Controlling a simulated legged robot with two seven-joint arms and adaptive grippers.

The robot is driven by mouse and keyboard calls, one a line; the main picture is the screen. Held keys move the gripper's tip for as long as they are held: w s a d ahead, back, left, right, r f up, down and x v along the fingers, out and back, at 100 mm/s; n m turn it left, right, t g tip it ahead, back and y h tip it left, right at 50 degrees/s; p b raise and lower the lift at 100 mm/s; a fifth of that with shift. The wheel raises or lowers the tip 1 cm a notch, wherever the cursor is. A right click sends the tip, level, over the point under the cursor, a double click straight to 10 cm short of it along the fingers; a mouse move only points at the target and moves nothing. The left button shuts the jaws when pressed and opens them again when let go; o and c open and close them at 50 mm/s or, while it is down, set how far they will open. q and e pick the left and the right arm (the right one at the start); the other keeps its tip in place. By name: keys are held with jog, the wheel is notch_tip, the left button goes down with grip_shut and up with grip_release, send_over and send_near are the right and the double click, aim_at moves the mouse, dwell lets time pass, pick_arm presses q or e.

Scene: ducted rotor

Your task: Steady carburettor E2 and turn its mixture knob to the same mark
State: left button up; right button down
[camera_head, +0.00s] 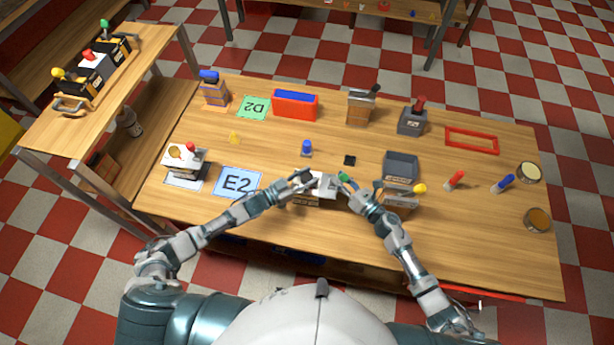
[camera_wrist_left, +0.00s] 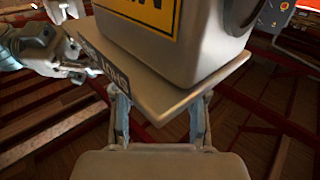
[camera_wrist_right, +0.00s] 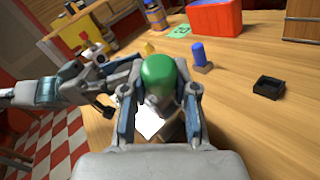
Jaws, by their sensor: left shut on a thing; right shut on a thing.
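A grey-white carburettor unit (camera_head: 322,190) stands near the table's front middle, right of the blue E2 card (camera_head: 237,182). My left gripper (camera_head: 308,182) is shut on the edge of its grey base plate (camera_wrist_left: 190,88), below a body with a yellow label (camera_wrist_left: 145,12). The same grip shows in the left wrist view (camera_wrist_left: 157,112). My right gripper (camera_head: 347,182) is shut on the green knob (camera_wrist_right: 160,76), with a finger on each side. The knob's mark is not readable, and my grippers hide part of the unit. No E2 name is readable on the unit itself.
A device with a red knob (camera_head: 186,158) stands left of the E2 card. A grey tray (camera_head: 401,166) and a yellow-knobbed device (camera_head: 402,199) are close right of my right gripper. A blue peg (camera_head: 307,148) and black block (camera_head: 349,160) stand behind.

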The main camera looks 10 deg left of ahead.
pick_arm(q)
jog(key=shift+d+n+t+y, duration=0.25)
jog(key=shift+n+t+y, duration=0.85)
jog(key=shift+t+y, duration=0.15)
jog(key=shift+r+n+t+y, duration=0.15)
jog(key=shift+n+t+y, duration=0.55)
jog(key=shift+y, duration=0.15)
jog(key=shift+a+n+y, duration=0.1)
jog(key=shift+n+y, duration=0.3)
jog(key=shift+y, duration=0.2)
jog(key=o, duration=1.2)
jog(key=shift+a, duration=0.1)
jog(key=v, duration=1.2)
jog(key=shift+f, duration=0.3)
